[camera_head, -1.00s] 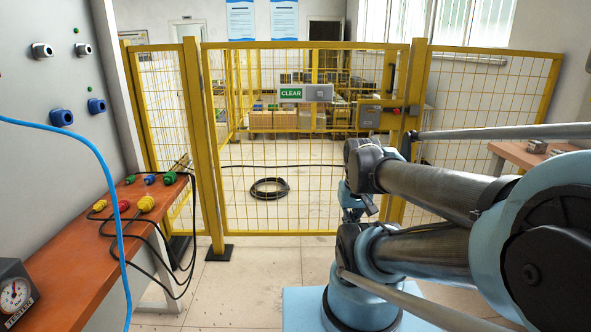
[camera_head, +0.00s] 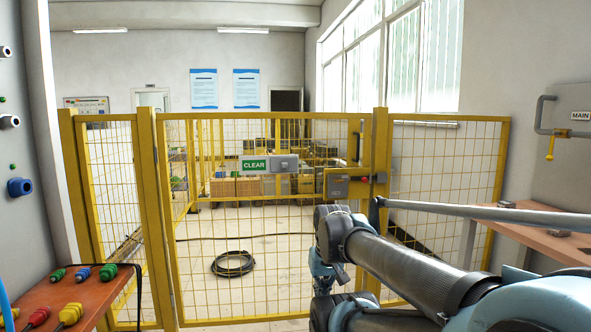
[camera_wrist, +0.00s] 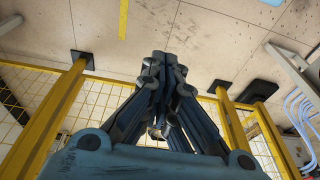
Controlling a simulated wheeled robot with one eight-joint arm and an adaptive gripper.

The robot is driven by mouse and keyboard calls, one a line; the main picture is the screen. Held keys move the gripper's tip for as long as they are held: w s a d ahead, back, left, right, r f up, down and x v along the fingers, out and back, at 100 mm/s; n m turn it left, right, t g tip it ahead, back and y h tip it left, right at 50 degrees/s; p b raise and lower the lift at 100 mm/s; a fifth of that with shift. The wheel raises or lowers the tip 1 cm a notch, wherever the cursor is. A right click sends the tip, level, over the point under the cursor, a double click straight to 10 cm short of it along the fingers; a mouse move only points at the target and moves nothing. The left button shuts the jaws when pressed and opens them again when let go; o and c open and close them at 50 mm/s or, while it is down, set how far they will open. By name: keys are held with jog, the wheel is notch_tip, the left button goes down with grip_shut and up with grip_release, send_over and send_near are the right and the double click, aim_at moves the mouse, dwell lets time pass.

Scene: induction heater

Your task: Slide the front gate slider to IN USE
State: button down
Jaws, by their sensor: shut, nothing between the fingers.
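The front gate (camera_head: 240,215) is a closed yellow mesh gate ahead. Its slider (camera_head: 284,163) is a grey block on a horizontal plate high on the gate, at the right of a green CLEAR label (camera_head: 255,165). IN USE cannot be read. My gripper (camera_wrist: 165,57) shows in the wrist view with its dark fingers together and nothing between them. It is over pale floor tiles, with yellow posts to both sides, and does not touch the slider. In the head view my arm reaches in at the lower right, below and right of the slider.
A grey latch box (camera_head: 337,187) sits on the gate's right side. A black cable coil (camera_head: 233,263) lies on the floor behind the mesh. An orange bench (camera_head: 75,298) with coloured plugs stands lower left. A panel marked MAIN (camera_head: 580,115) is at the right.

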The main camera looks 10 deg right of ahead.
jog(key=w+a+r+m+t+y, duration=0.25)
jog(key=w+r, duration=0.55)
jog(key=w, duration=0.5)
jog(key=w+a+r+m+t+y, duration=0.2)
jog(key=w+a+r+t+y, duration=0.2)
jog(key=w+r, duration=0.55)
jog(key=m+t+h, duration=0.3)
jog(key=m+t, duration=0.5)
jog(key=m, duration=0.3)
send_near(293, 164)
jog(key=s+d, duration=0.4)
jog(key=d, duration=0.1)
jog(key=shift+y, duration=0.25)
jog(key=x, duration=0.3)
jog(key=a+x, duration=0.1)
jog(key=x, duration=0.6)
jog(key=shift+w+a, duration=0.15)
jog(key=shift+a, duration=1.35)
